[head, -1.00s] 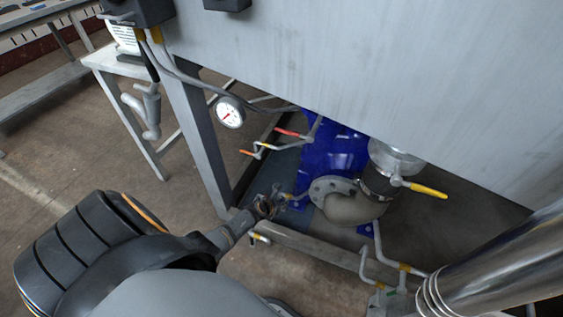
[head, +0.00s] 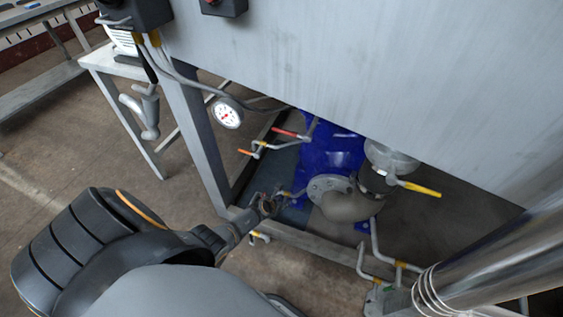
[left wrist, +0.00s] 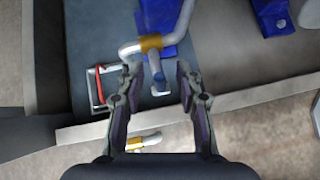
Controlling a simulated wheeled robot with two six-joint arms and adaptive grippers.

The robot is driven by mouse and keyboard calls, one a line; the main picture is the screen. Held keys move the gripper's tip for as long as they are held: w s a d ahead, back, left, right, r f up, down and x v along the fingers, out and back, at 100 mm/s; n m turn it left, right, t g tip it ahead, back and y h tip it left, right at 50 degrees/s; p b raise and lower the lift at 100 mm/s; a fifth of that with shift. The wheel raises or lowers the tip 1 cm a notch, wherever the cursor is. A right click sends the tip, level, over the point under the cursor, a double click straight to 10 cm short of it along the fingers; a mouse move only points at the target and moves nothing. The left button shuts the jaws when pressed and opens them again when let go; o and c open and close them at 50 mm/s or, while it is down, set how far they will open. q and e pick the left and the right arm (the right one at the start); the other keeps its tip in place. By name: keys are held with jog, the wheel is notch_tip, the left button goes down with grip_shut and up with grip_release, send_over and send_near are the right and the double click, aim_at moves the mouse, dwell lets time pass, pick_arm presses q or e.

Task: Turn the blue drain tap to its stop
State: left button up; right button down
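My left gripper (head: 268,206) is low by the frame's bottom rail in the head view. In the left wrist view its two fingers (left wrist: 158,72) are spread apart and empty. Between the fingertips is a small grey tap (left wrist: 157,84) with a bluish end, below a pipe with a yellow band (left wrist: 150,43). It looks like the drain tap; its blue handle is hard to make out, and I cannot tell whether a finger touches it. In the head view the gripper hides most of this tap. My right gripper is not in view.
A red lever (left wrist: 99,84) lies left of the fingers. The frame's bottom rail (head: 290,240) runs close to the gripper. A blue pump (head: 325,155), an elbow pipe (head: 350,206) and a yellow-handled valve (head: 420,189) stand to the right. A large grey panel (head: 370,70) hangs above.

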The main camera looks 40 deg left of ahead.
pick_arm(q)
jog(key=shift+s+r, duration=0.1)
jog(key=s, duration=1.2)
jog(key=shift+s+d+r, duration=0.35)
